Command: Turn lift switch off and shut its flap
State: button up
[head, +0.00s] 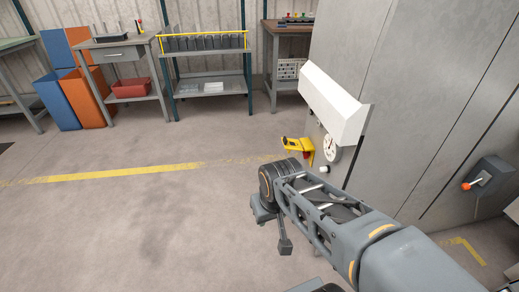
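A small yellow fitting (300,148) with a dark and reddish part sits low on the near side of the grey cabinet. Its yellow flap appears to stick out to the left, away from the cabinet. I cannot make out which way any switch in it is turned. My gripper (272,226) is in front of and below the yellow fitting, apart from it in the picture. Its wrist hides part of the fingers, and I cannot tell how far apart they are. Nothing shows held in it.
A white sloped hood (335,105) juts from the cabinet (400,80), above a round white dial (331,148). A dark box with an orange-tipped lever (470,184) is on the cabinet at right. Benches, a shelf (205,75) and bins (58,100) line the back wall. Floor at left is clear.

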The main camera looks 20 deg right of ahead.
aim_at(306, 155)
jog(key=u, duration=0.45)
jog(key=i, duration=1.15)
jog(key=z, duration=0.25)
